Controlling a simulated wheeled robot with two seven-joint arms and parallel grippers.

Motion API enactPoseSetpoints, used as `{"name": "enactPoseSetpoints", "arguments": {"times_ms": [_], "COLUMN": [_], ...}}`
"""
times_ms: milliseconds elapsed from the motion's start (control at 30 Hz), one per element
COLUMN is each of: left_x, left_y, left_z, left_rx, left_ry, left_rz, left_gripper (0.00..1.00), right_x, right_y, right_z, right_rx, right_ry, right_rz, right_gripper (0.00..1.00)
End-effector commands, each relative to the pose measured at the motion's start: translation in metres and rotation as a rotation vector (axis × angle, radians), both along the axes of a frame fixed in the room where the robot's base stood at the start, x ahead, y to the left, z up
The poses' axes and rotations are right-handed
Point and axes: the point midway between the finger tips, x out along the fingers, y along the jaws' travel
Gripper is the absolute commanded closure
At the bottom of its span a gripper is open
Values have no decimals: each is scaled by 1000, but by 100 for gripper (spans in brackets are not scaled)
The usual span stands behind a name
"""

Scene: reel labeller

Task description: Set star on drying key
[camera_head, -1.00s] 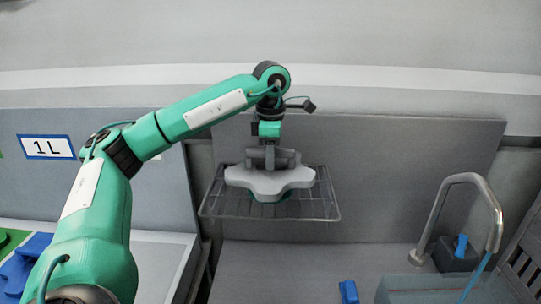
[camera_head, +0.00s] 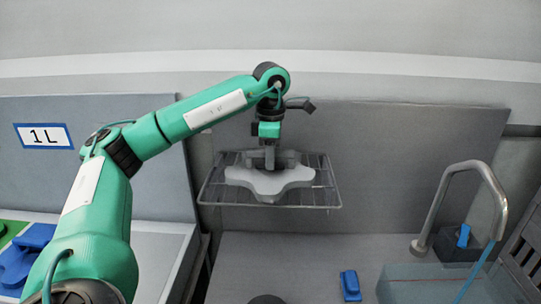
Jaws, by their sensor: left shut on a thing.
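A flat pale grey star-like piece with rounded lobes (camera_head: 268,184) is level over the wire rack (camera_head: 212,203) on the back wall. I cannot tell whether it rests on the wires or hangs just above them. My left gripper (camera_head: 269,165) points down and is shut on this piece from above; the fingertips are partly hidden by the gripper body. Nothing shaped like a key shows; the wire rack is what lies under the piece. My right gripper is not in view.
At the right stand a curved metal tap (camera_head: 449,193) and a clear bluish basin (camera_head: 420,283). A small blue object (camera_head: 350,286) lies on the grey counter (camera_head: 285,255). A "1 L" sign (camera_head: 45,136) is at the left. The middle counter is mostly clear.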

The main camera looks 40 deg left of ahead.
Motion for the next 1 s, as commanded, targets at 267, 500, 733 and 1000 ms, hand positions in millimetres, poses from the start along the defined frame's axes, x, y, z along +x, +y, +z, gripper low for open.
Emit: {"name": "enactPoseSetpoints", "arguments": {"times_ms": [267,500,733,1000], "left_x": [0,0,0,0], "left_y": [0,0,0,0], "left_z": [0,0,0,37], "left_rx": [0,0,0,-1], "left_ry": [-1,-1,0,-3], "left_rz": [0,0,0,0], "left_gripper": [100,55,55,55], "right_x": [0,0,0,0], "right_y": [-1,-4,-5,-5], "right_z": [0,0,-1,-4], "right_rx": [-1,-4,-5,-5], "right_ry": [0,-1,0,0], "right_rz": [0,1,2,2], "right_gripper": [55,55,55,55]}}
